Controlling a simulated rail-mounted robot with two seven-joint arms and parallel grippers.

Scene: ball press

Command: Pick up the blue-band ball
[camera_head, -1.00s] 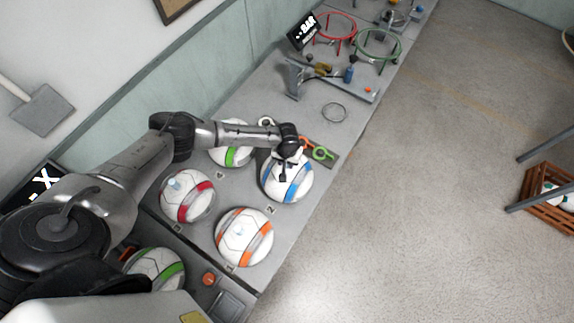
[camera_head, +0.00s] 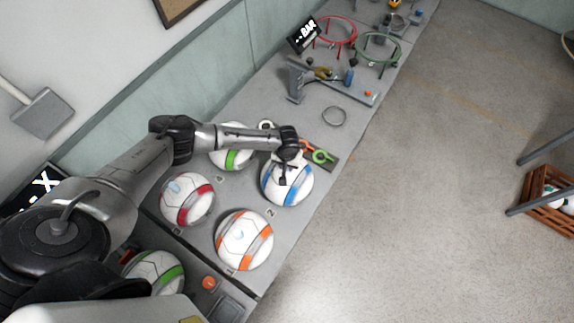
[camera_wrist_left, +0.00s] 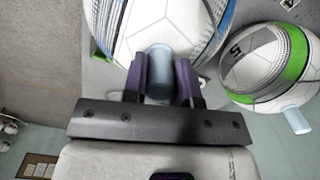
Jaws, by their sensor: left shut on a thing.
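The blue-band ball (camera_head: 287,184) is white with blue bands and sits on the grey bench among other balls. My left gripper (camera_head: 286,177) is over its top. In the left wrist view the ball (camera_wrist_left: 160,25) fills the top of the picture. There the gripper (camera_wrist_left: 160,78) is shut on the light blue peg (camera_wrist_left: 158,62) that stands out from the ball. Whether the ball touches the bench underneath is hidden. My right gripper is not in view.
An orange-band ball (camera_head: 244,240), a red-band ball (camera_head: 187,199) and a green-band ball (camera_head: 228,157) stand close by. A green-handled tool (camera_head: 319,155) lies just behind.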

